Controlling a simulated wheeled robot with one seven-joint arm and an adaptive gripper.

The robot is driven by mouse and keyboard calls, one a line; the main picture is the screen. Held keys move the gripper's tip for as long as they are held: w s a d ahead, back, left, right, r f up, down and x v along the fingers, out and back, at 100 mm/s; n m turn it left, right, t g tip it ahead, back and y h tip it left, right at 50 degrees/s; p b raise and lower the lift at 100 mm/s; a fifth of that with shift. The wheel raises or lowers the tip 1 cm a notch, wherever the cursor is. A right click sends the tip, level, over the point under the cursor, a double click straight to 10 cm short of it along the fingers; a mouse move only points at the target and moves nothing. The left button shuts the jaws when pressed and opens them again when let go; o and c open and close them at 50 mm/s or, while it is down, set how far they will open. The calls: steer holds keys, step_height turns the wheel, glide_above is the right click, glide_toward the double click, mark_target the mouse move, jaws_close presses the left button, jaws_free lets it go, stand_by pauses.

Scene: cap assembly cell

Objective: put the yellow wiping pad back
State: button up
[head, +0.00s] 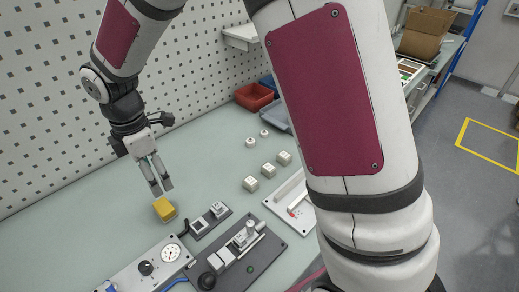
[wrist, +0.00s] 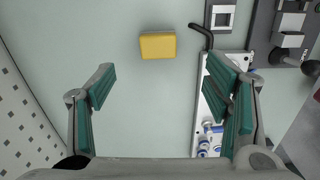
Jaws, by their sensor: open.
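The yellow wiping pad (head: 164,209) is a small yellow block lying on the pale green bench top, left of the dark fixtures. It also shows in the wrist view (wrist: 158,45), near the top, ahead of the space between the fingers and apart from them. My gripper (head: 161,187) is above the bench, just above and behind the pad in the head view. In the wrist view my gripper (wrist: 163,90) has its green-lined fingers spread wide with nothing between them.
A panel with a gauge and black knob (head: 146,268) lies in front of the pad. A small dark fixture (head: 198,226) and a larger dark fixture plate (head: 262,262) sit to its right. Several white blocks (head: 268,170) and a red bin (head: 254,97) stand farther back. The bench left of the pad is clear.

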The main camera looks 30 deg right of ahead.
steer(key=s+d+r+m+t, duration=0.2)
steer(key=s+d+r+m, duration=0.85)
steer(key=d+r, duration=0.3)
steer(key=s+d+r+m+t, duration=0.1)
steer(key=s+d+m, duration=0.2)
steer(key=s+m, duration=0.2)
steer(key=s+d+r+m+t, duration=0.1)
steer(key=s+d+r+m, duration=0.1)
steer(key=s+m, duration=0.3)
steer(key=shift+s+d+t, duration=0.3)
steer(key=shift+s+d, duration=0.1)
steer(key=shift+s, duration=0.65)
